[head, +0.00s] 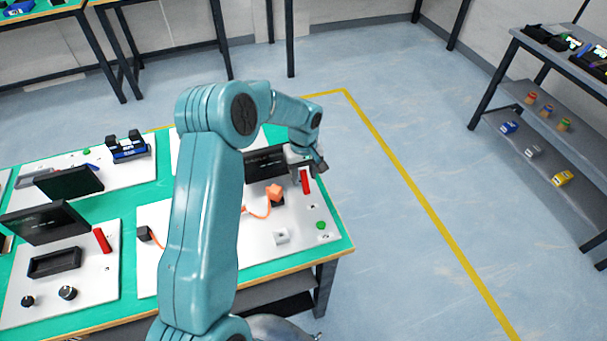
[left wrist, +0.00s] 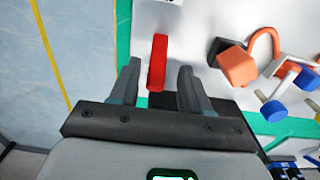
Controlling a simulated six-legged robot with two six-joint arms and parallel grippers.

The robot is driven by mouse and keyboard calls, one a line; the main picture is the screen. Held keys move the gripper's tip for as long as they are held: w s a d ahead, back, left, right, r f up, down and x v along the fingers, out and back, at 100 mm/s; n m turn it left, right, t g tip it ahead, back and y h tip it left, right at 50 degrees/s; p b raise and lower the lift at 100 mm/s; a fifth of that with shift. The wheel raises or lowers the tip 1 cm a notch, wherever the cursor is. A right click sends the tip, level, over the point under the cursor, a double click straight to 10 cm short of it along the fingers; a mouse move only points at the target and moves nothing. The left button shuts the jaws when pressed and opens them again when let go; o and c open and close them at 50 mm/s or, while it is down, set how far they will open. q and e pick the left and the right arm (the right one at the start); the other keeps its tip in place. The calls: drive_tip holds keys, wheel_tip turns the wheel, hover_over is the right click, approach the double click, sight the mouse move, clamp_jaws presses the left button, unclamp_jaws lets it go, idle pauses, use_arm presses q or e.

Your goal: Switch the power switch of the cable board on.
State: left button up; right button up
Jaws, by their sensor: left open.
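The cable board (head: 262,246) is a white plate at the right end of the green-topped table. It carries an orange cable with an orange plug (head: 275,193), a dark screen and a red power switch (head: 304,182) near its right edge. My left gripper (head: 311,163) is over the board at the switch, its arm covering part of the board. In the left wrist view, the red switch (left wrist: 157,62) shows between the open fingers of my left gripper (left wrist: 160,72), apparently without contact. I cannot tell the switch's position. My right gripper is not in view.
A green button (head: 321,225) and a small white block (head: 281,237) are on the same board. Another board at left has a second red switch (head: 102,240) and black knobs (head: 68,292). A shelf (head: 545,140) stands at right. The floor between is clear.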

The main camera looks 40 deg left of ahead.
use_arm(q)
drive_tip(key=shift+w+a+f, duration=0.1)
drive_tip(key=shift+w+f, duration=0.1)
drive_tip(key=shift+f, duration=0.45)
drive_tip(key=shift+w+a+f, duration=0.1)
drive_tip(key=shift+w+f, duration=0.05)
drive_tip(key=shift+f, duration=0.45)
drive_tip(key=shift+d+f, duration=0.1)
drive_tip(key=shift+d, duration=0.05)
drive_tip(key=shift+s, duration=0.25)
